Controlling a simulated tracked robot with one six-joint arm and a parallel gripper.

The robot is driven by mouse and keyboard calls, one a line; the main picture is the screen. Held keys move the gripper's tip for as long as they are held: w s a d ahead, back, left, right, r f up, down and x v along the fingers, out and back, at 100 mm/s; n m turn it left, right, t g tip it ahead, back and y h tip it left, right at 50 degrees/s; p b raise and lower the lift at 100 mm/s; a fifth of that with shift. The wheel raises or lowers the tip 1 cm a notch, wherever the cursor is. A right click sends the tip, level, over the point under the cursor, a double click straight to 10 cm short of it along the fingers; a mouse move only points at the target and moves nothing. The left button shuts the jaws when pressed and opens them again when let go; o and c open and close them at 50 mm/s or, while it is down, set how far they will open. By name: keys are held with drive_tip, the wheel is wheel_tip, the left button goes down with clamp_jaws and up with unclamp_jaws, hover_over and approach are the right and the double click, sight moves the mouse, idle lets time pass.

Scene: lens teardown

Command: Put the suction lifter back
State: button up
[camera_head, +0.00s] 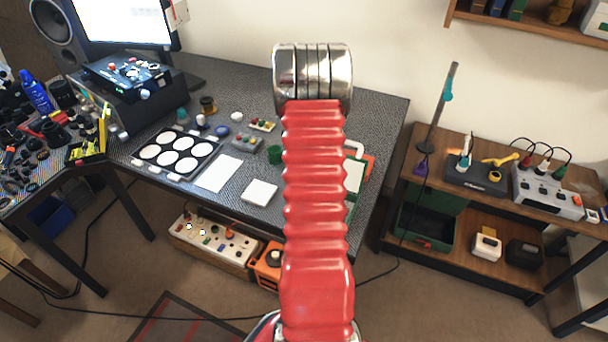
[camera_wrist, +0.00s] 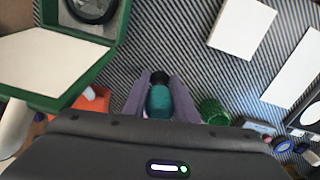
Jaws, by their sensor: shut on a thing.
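The suction lifter (camera_wrist: 160,101), which I take to be the teal piece with a black end, is between the two purple-grey fingers of my gripper (camera_wrist: 160,92) in the wrist view. The fingers are shut on it. It is over the striped grey mat, just left of a green cup (camera_wrist: 213,110); I cannot tell its height above the mat. In the head view my red arm hides the gripper and the lifter. The green cup also shows there (camera_head: 275,154), left of my arm.
An open green case (camera_wrist: 108,50) with a round dark part stands at the wrist view's upper left. A white pad (camera_wrist: 242,28) and a white sheet (camera_wrist: 296,72) lie right. In the head view, a tray of white discs (camera_head: 163,139) and small parts fill the desk's left.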

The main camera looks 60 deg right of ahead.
drive_tip(key=shift+f, duration=0.3)
drive_tip(key=shift+f, duration=0.1)
drive_tip(key=shift+f, duration=1.8)
drive_tip(key=o, duration=1)
drive_tip(key=shift+f, duration=0.1)
drive_tip(key=shift+c, duration=0.2)
wheel_tip(320, 180, up, 12)
drive_tip(key=shift+r, duration=0.15)
